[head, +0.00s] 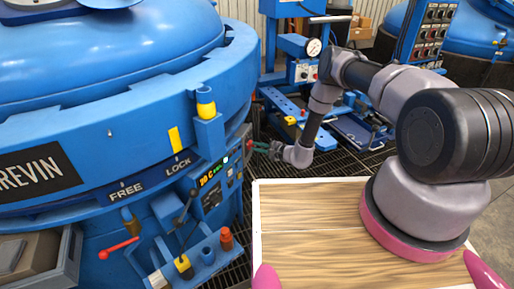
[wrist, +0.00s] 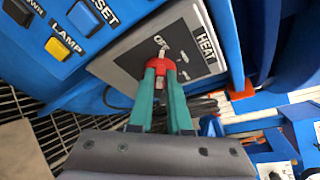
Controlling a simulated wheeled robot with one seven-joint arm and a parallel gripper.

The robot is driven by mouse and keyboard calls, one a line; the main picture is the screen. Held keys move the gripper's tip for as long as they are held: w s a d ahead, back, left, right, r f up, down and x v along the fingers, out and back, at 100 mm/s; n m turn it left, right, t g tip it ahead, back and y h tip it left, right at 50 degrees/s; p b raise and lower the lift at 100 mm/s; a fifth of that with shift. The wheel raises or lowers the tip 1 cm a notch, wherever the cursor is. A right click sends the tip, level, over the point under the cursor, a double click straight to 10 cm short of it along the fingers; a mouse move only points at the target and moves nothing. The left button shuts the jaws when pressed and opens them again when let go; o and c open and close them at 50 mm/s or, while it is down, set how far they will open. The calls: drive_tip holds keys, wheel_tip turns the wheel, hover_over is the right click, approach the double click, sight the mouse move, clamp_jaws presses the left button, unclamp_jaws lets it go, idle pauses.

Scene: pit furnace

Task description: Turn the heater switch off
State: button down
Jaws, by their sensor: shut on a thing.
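The heater switch is a red knob (wrist: 160,66) on a grey plate (wrist: 125,66) marked HEAT, in the wrist view. My gripper (wrist: 160,78) has its two green fingers closed around the knob from below in the picture. A small label that seems to read OFF is just above the knob; other small marks lie to its right. The fingers hide the knob's lower part, and I cannot tell its setting for sure. In the head view my gripper (head: 261,147) reaches the right side of the blue furnace's control panel (head: 211,187), and the switch is too small there to make out.
The blue furnace (head: 110,60) fills the left. Its levers, a red handle (head: 118,248) and an orange knob (head: 226,238) stick out below the panel. In the wrist view a yellow LAMP button (wrist: 58,49) and a blue RESET button (wrist: 84,18) sit left of the switch.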

drive_tip(key=c, duration=0.9)
unclamp_jaws()
drive_tip(key=shift+o, duration=0.2)
drive_tip(key=v, duration=1.1)
drive_tip(key=shift+w, duration=0.1)
